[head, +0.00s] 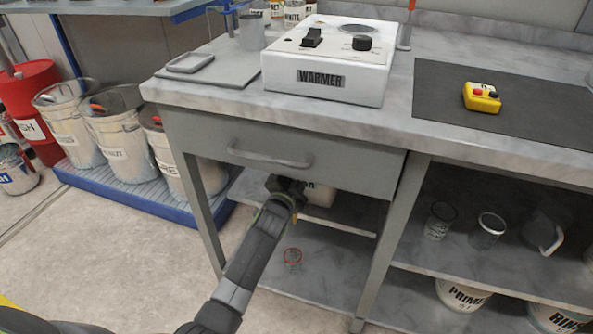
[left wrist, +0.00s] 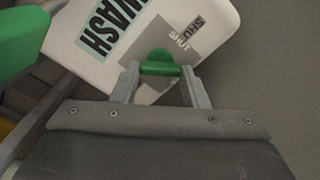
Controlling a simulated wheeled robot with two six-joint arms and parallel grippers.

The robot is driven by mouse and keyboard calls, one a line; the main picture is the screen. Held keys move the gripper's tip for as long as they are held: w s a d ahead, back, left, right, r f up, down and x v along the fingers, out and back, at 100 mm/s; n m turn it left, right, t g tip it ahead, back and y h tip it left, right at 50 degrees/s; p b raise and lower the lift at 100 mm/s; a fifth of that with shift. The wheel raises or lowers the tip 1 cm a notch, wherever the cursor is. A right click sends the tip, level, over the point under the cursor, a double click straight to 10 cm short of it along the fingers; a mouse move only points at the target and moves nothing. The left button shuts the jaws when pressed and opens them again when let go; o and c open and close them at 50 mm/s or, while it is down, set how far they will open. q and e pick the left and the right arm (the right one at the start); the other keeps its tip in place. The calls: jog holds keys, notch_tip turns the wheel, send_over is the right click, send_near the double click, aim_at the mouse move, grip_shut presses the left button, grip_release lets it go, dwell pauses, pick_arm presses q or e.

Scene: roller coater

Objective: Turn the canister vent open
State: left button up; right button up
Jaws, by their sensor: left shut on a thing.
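The white canister (left wrist: 215,18) fills the top of the left wrist view, with a WASH label and a grey patch marked SHUT. Its green vent (left wrist: 160,62) sits between the two fingers of my left gripper (left wrist: 159,74), which is shut on it. In the head view the canister (head: 322,196) shows only in part, on the shelf under the drawer, behind my left gripper (head: 287,187). The vent is hidden there. A large green part (left wrist: 22,38) shows at the left edge of the wrist view. My right gripper is not in view.
The drawer (head: 285,150) and bench top (head: 225,98) hang just above my left gripper. A bench leg (head: 376,255) stands to its right. White buckets (head: 112,140) stand on a blue pallet at left.

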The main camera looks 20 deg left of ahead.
pick_arm(q)
jog(key=m+p, duration=0.1)
jog(key=m, duration=0.5)
jog(key=shift+p, duration=0.35)
jog(key=shift+f+m, duration=0.1)
jog(key=shift+m, duration=0.5)
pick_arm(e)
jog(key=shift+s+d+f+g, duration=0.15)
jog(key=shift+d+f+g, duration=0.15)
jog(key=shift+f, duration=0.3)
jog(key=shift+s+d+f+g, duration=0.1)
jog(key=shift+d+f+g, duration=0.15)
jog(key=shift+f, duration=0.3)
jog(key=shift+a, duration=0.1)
pick_arm(q)
jog(key=o, duration=1)
